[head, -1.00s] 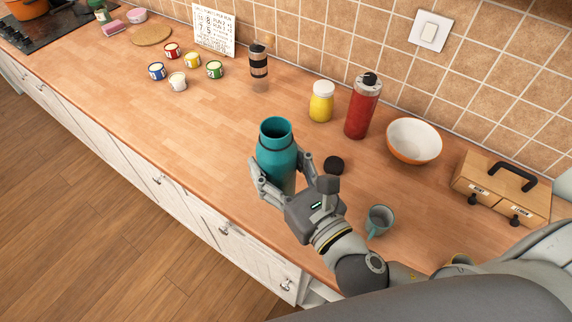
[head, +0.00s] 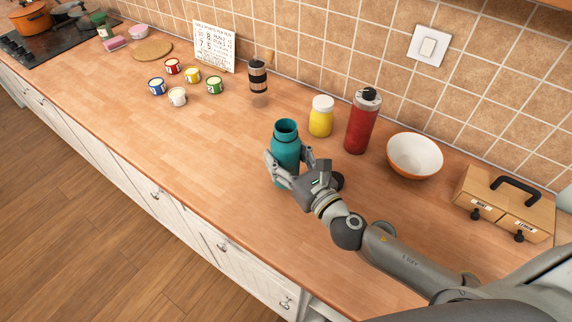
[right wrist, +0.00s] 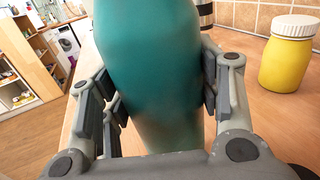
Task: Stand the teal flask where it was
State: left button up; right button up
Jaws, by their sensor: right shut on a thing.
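The teal flask (head: 286,143) stands upright with its mouth open and no cap on it, over the middle of the counter (head: 200,150). My right gripper (head: 288,160) is shut on its body, with a finger on each side. In the right wrist view the flask (right wrist: 150,55) fills the space between the fingers. Its lower part is hidden by the gripper in the head view, so I cannot tell whether its base touches the counter. A black round lid (head: 338,181) lies just right of the gripper, partly covered by it. My left gripper is not in view.
Behind the flask stand a yellow jar (head: 321,118), a red flask (head: 361,124) and a clear tumbler with a dark band (head: 258,78). A white-orange bowl (head: 414,156) and wooden box (head: 503,205) are right. Small paint pots, including a green one (head: 214,85), are left. The counter's front left is clear.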

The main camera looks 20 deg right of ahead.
aim_at(293, 173)
jog(key=shift+f+b, duration=0.35)
jog(key=shift+f, duration=1)
jog(key=shift+f, duration=0.2)
jog(key=o, duration=1.4)
jog(key=shift+s, duration=0.1)
jog(key=shift+o, duration=0.2)
jog(key=shift+s, duration=0.15)
jog(key=b+v, duration=0.4)
jog(key=v, duration=0.6)
jog(key=shift+s+d, duration=0.1)
jog(key=shift+s, duration=0.05)
jog(key=shift+s+d+r+b, duration=0.15)
jog(key=shift+s+b, duration=0.25)
jog(key=shift+s, duration=0.25)
